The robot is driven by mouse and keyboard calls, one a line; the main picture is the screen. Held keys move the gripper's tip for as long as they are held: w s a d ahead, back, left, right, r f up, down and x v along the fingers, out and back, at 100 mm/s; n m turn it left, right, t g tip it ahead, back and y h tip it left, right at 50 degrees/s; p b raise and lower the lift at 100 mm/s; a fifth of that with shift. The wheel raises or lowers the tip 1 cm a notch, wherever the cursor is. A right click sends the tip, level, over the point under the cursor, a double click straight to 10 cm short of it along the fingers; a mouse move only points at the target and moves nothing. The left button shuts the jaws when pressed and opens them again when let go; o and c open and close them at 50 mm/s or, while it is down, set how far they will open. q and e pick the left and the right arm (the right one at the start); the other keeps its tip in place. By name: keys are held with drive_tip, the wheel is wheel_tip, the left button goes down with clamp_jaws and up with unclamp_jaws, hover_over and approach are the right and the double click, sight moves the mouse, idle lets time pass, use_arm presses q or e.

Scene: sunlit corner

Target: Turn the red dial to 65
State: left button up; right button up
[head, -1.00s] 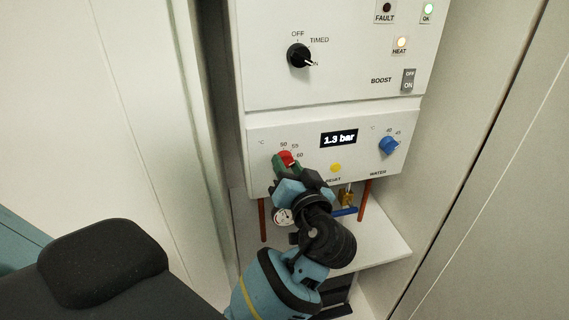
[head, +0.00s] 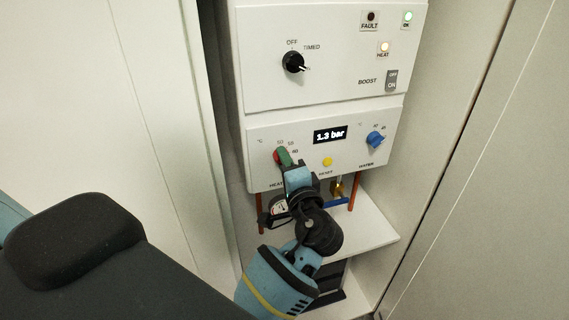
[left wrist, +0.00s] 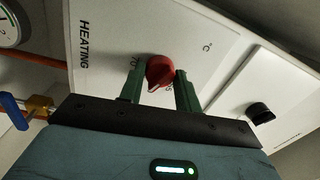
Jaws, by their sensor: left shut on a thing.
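The red dial (left wrist: 160,72) sits at the lower left of the white heater panel, above the word HEATING. In the head view the dial (head: 279,155) is mostly covered by my gripper. My left gripper (head: 284,156) is shut on it. In the left wrist view its two green fingers (left wrist: 160,80) stand on either side of the dial. A 70 mark shows beside one finger; other scale marks near the dial are partly hidden. I cannot read the dial's exact setting. My right gripper is not in view.
A display (head: 330,134) reads 1.3 bar. A yellow button (head: 327,162) and a blue dial (head: 375,139) lie to the right. A black selector knob (head: 293,62) is above. Pipes and a gauge (head: 280,206) hang below, over a white shelf (head: 372,235). Walls close in both sides.

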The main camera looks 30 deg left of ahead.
use_arm(q)
drive_tip(key=shift+m, duration=1.8)
drive_tip(key=shift+t, duration=0.3)
drive_tip(key=o, duration=1)
